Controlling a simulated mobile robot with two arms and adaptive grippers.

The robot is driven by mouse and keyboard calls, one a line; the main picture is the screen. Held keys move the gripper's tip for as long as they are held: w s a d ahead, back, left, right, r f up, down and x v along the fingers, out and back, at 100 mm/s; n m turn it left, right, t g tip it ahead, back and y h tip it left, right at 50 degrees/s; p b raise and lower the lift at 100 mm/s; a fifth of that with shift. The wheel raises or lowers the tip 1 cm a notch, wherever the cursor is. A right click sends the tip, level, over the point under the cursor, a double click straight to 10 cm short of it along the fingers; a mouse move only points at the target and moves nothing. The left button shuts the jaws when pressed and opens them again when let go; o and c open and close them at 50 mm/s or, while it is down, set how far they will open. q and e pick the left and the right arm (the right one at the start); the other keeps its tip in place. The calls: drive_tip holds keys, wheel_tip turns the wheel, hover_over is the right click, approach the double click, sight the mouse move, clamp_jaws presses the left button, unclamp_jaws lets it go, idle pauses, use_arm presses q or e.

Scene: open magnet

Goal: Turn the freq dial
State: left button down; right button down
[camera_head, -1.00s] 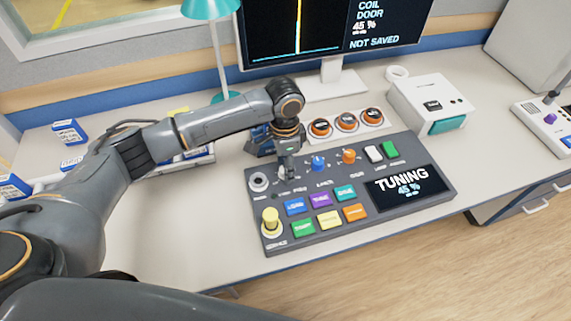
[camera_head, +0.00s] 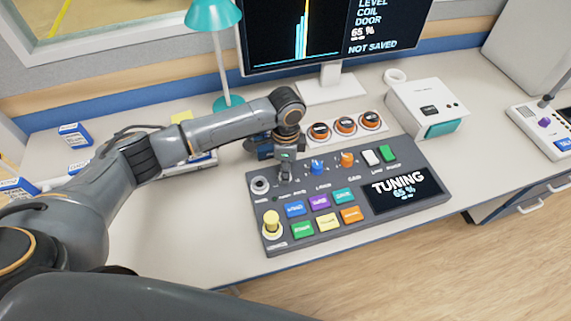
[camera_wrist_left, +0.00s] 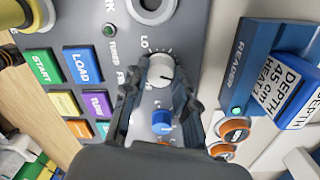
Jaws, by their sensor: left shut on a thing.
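The freq dial is a grey-white knob (camera_wrist_left: 160,71) with a dark pointer line, on the dark console (camera_head: 330,239). In the left wrist view it sits between the fingertips of my left gripper (camera_wrist_left: 160,80). My left gripper (camera_head: 285,173) points down at the console's upper left and is shut on this dial. In the head view the gripper mostly hides the dial. My right gripper is not in view.
A blue knob (camera_head: 317,167) and an orange knob (camera_head: 347,159) stand to the right of the gripper. Coloured buttons and a yellow knob (camera_head: 271,224) lie nearer. The monitor (camera_head: 325,35) shows 65 % and NOT SAVED. A teal lamp (camera_head: 213,15) stands behind the arm.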

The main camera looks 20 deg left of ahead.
use_arm(q)
drive_tip(key=shift+m+p, duration=0.6)
drive_tip(key=shift+m, duration=0.6)
drive_tip(key=c, duration=1)
unclamp_jaws()
drive_tip(key=shift+c, duration=0.2)
drive_tip(key=shift+r, duration=0.2)
wheel_tip(320, 180, up, 12)
drive_tip(key=shift+w+f, duration=0.2)
